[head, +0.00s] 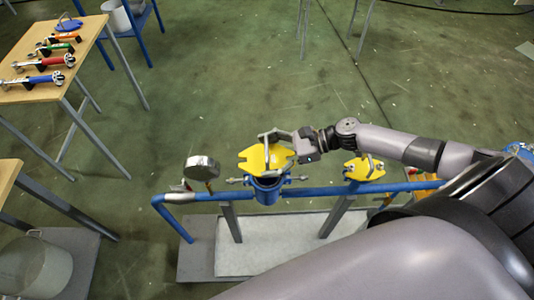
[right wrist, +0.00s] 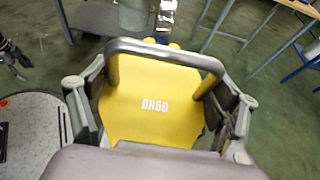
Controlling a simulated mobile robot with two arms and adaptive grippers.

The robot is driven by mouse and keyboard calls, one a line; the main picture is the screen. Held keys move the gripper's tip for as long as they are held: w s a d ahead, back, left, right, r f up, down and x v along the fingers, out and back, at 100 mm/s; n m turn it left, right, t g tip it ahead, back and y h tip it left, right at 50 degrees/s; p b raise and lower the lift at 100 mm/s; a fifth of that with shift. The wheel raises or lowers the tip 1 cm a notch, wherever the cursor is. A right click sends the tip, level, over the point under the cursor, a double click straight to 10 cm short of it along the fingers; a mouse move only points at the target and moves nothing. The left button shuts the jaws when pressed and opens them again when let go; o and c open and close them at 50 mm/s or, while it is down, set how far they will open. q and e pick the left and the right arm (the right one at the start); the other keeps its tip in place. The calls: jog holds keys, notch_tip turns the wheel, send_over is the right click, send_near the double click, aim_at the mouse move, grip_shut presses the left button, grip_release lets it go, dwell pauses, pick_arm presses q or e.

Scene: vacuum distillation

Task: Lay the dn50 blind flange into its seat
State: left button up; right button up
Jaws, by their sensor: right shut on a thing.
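The DN50 blind flange (head: 262,160) is a yellow plate with slotted edges and a grey bar handle. My right gripper (head: 284,141) is shut on its handle. In the right wrist view the flange (right wrist: 150,117) shows its white DN50 lettering and the handle (right wrist: 165,53) arching across it. The plate looks roughly level in the head view, directly over the blue round seat (head: 267,191) on the pipe, and covers the far part of its opening. Whether plate and seat touch, I cannot tell. My left gripper does not show in the head view.
The blue pipe (head: 218,194) carries a round gauge (head: 201,168) left of the seat and another yellow flange (head: 364,169) to its right. Bolts stick out beside the seat. A wooden table (head: 82,72) with coloured wrenches stands back left. A metal pot (head: 36,265) is front left.

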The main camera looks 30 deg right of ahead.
jog(key=shift+r, duration=0.25)
notch_tip(320, 180, down, 6)
jog(key=b, duration=0.3)
jog(key=shift+b, duration=0.4)
jog(key=shift+p, duration=0.75)
dwell(1.4)
jog(key=shift+f+b, duration=0.55)
jog(key=shift+f, duration=0.3)
jog(key=o, duration=1.9)
jog(key=shift+s, duration=0.1)
jog(key=shift+f, duration=0.1)
